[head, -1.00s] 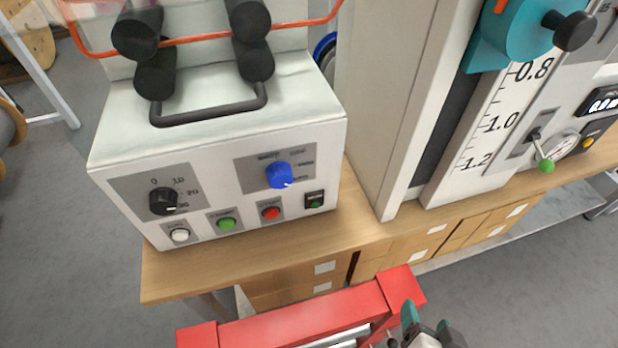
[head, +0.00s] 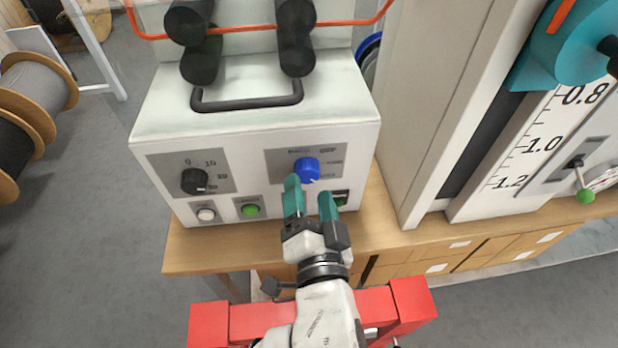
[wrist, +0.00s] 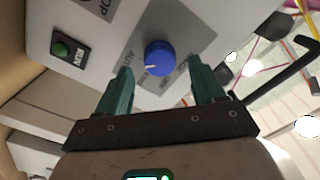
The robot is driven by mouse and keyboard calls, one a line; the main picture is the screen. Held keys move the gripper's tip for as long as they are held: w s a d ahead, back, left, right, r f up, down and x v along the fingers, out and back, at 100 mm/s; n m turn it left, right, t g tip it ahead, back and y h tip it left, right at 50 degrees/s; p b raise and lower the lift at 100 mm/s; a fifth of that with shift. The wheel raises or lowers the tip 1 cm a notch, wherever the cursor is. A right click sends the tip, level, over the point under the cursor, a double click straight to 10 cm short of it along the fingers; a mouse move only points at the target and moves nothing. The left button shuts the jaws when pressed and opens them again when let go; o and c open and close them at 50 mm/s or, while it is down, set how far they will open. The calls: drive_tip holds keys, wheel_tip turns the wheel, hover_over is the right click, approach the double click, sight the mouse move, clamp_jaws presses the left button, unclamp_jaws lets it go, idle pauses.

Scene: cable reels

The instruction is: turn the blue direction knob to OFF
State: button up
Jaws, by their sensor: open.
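The blue direction knob (head: 307,169) sits on a grey label plate on the front of the white machine box (head: 258,112). Its white pointer mark shows at the knob's lower right in the head view. In the wrist view the knob (wrist: 159,57) lies ahead, between the lines of the two fingers, with its mark toward the lower left. My gripper (head: 311,193) is open, its teal fingers apart, just below and in front of the knob. In the wrist view the fingertips (wrist: 162,78) appear short of the knob. The label words around it are too blurred to read surely.
A black knob (head: 194,181), a white button (head: 206,215) and a green button (head: 250,210) are to the left. My gripper hides the red button. A tall cabinet (head: 410,120) stands right.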

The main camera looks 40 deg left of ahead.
sight(308, 178)
drive_tip(key=shift+x, duration=1.55)
drive_tip(key=shift+d, duration=0.1)
drive_tip(key=c, duration=1.1)
